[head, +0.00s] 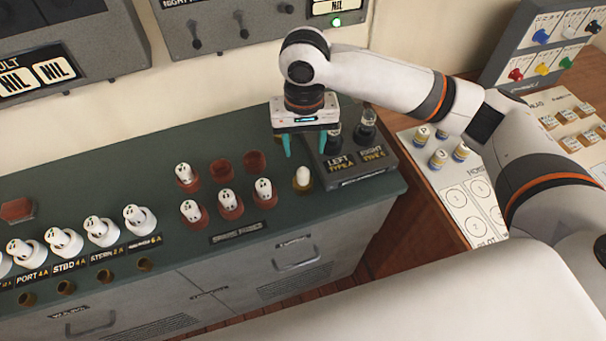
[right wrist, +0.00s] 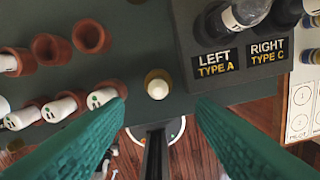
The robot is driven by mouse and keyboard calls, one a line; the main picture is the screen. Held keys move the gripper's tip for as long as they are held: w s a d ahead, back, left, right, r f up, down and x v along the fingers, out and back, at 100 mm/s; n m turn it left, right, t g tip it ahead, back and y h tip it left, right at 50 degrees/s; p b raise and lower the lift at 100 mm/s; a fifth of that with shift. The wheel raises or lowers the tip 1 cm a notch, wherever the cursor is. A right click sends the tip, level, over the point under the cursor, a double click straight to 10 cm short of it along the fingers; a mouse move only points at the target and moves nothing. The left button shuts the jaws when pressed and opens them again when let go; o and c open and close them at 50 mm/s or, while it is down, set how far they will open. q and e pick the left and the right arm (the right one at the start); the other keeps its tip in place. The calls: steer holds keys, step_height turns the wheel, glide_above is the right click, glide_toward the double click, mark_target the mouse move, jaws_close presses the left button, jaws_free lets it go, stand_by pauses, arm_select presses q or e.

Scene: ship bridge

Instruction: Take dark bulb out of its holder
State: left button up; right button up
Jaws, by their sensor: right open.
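A grey box marked LEFT TYPE A and RIGHT TYPE C (head: 352,171) stands at the right end of the green counter. Two dark-bodied bulbs with pale bands stand in it, the left bulb (head: 333,141) partly behind a finger and the right bulb (head: 366,127); both are cut off at the top of the right wrist view. A cream-topped piece sits in a brass cup (head: 303,183) left of the box. My right gripper (head: 305,152) is open and empty, pointing down above the counter behind that cup. In the right wrist view the cup (right wrist: 158,84) shows between the teal fingers. My left gripper is out of view.
Red-brown cups (head: 229,205) left of the gripper hold several white fuses; two rear ones are empty. Larger white fuses (head: 64,242) stand at the front left. A pale panel with blue-and-yellow pieces (head: 438,158) lies right of the box. The counter's rear left is mostly clear.

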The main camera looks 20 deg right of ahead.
mark_target(303, 168)
step_height(303, 168, down, 5)
steer(key=shift+r+p, duration=0.2)
steer(key=shift+p, duration=0.15)
steer(key=shift+a+f+p, duration=0.1)
steer(key=shift+f+p, duration=0.7)
steer(key=shift+f, duration=1.85)
steer(key=c, duration=1)
steer(key=shift+c, duration=0.2)
steer(key=shift+r, duration=0.15)
